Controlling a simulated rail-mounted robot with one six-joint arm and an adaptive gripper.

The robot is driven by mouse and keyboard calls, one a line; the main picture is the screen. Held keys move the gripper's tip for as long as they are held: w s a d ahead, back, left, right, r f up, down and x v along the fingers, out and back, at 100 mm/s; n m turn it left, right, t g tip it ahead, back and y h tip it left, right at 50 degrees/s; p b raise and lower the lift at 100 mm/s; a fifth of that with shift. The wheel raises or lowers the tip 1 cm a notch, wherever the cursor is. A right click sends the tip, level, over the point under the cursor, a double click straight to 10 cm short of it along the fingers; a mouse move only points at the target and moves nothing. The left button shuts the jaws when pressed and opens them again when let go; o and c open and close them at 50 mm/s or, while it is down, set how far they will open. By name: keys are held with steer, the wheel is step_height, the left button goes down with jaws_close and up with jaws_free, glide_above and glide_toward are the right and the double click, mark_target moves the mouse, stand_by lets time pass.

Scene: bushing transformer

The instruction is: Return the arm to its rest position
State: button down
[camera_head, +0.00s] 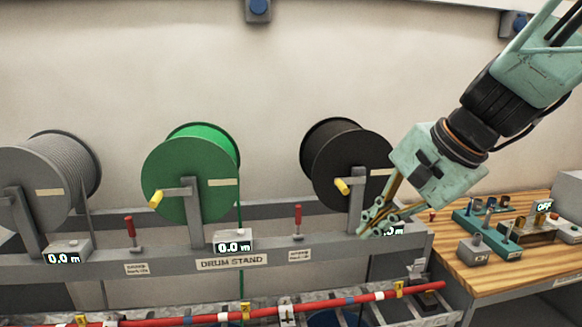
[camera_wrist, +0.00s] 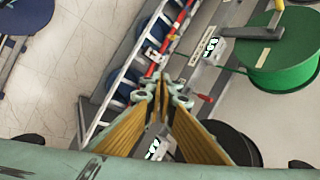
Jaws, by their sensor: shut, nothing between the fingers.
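My gripper (camera_head: 378,217) hangs at the end of my teal arm, coming in from the upper right in the head view. It is in front of the right end of the drum stand (camera_head: 190,262), and its fingers partly cover the right length display. The fingertips are together with nothing between them. In the wrist view my gripper (camera_wrist: 163,88) points down past the stand, its tan fingers meeting at the tips. I cannot tell how far it is from the stand.
A grey drum (camera_head: 50,180), a green drum (camera_head: 190,175) and a black drum (camera_head: 345,160) stand along the wall. A wooden bench (camera_head: 470,275) with a teal device is at right. A red cable (camera_head: 330,302) runs along the front. Open floor (camera_wrist: 80,60) shows in the wrist view.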

steer(key=s+d+f+n+h+b, duration=0.2)
steer(key=s+n, duration=0.3)
steer(key=s, duration=0.9)
steer(key=s+d+f+n+h+b, duration=0.2)
steer(key=s+n, duration=0.3)
steer(key=s, duration=0.9)
steer(key=shift+d+f+n+g+b, duration=0.3)
steer(key=shift+d+f+b, duration=0.2)
steer(key=shift+b, duration=0.35)
steer(key=c, duration=3.3)
jaws_free()
steer(key=shift+c, duration=0.2)
